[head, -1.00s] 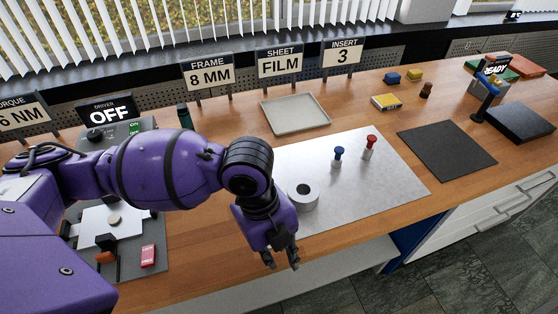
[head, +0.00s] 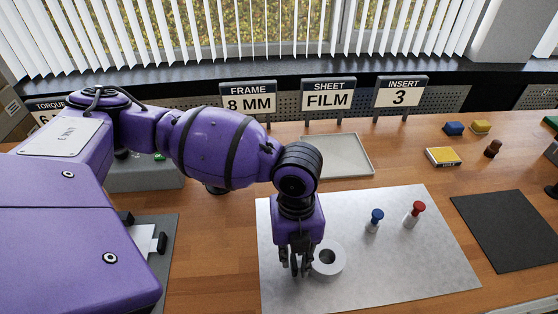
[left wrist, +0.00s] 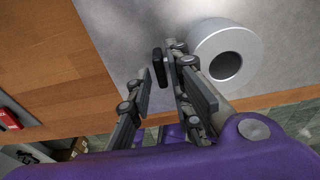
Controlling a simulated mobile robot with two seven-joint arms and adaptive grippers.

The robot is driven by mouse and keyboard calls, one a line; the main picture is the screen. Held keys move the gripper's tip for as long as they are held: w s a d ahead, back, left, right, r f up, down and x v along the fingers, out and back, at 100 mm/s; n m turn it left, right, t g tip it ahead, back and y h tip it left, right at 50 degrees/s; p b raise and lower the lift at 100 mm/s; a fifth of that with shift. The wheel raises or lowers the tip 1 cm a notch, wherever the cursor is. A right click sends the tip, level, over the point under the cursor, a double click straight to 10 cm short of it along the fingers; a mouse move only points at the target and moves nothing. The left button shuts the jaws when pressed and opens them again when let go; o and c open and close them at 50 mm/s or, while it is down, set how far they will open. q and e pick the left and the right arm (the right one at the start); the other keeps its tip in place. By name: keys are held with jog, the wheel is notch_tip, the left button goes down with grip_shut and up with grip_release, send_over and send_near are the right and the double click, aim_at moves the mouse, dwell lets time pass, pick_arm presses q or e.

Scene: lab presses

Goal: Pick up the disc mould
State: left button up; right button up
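The disc mould (head: 328,261) is a squat pale grey ring with a dark central hole. It stands on the light grey sheet, and also shows in the left wrist view (left wrist: 228,54) at upper right. My left gripper (head: 299,268) points down just left of the mould in the head view and overlaps its edge there. My right gripper is out of view.
Blue-topped (head: 375,221) and red-topped (head: 413,215) pegs stand right of the mould on the sheet (head: 430,270). A shallow tray (head: 335,155) lies behind, below the signs. A dark mat (head: 505,230) lies to the right. The sheet's front right is clear.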

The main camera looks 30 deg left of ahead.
pick_arm(q)
jog(key=shift+f, duration=0.45)
jog(key=shift+d, duration=0.1)
grip_shut()
jog(key=shift+r, duration=0.1)
jog(key=shift+r, duration=0.1)
